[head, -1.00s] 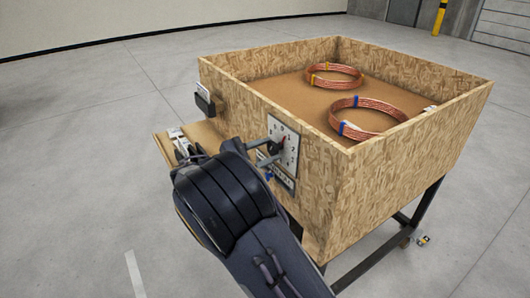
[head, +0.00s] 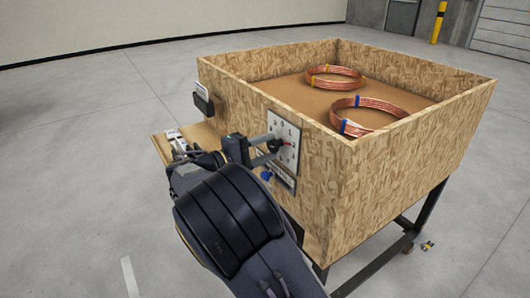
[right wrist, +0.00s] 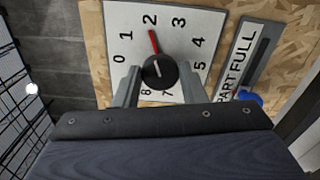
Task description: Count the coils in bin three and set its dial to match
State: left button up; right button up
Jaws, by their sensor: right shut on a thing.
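The dial (right wrist: 180,30) is a white plate with black numerals on the front of an OSB bin (head: 400,178); it also shows in the head view (head: 291,155). Its red pointer points at the 2 in the right wrist view. My right gripper (right wrist: 158,82) is shut on the black dial knob (right wrist: 158,71), one finger on each side; it also shows in the head view (head: 274,146). Two copper coils lie apart inside the bin: one with yellow bands (head: 335,85) and one with blue bands (head: 395,106). The near wall hides part of the floor. My left gripper is out of view.
A "PART FULL" label plate (right wrist: 250,62) with a blue knob (right wrist: 250,101) sits beside the dial. A black holder with white cards (head: 203,98) is on the bin's front. A wooden shelf (head: 161,146) juts out there. Open concrete floor surrounds the bin.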

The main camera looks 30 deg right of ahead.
jog(key=shift+m, duration=0.4)
jog(key=o, duration=1)
jog(key=shift+a, duration=0.15)
jog(key=a, duration=0.7)
jog(key=shift+s+a, duration=0.3)
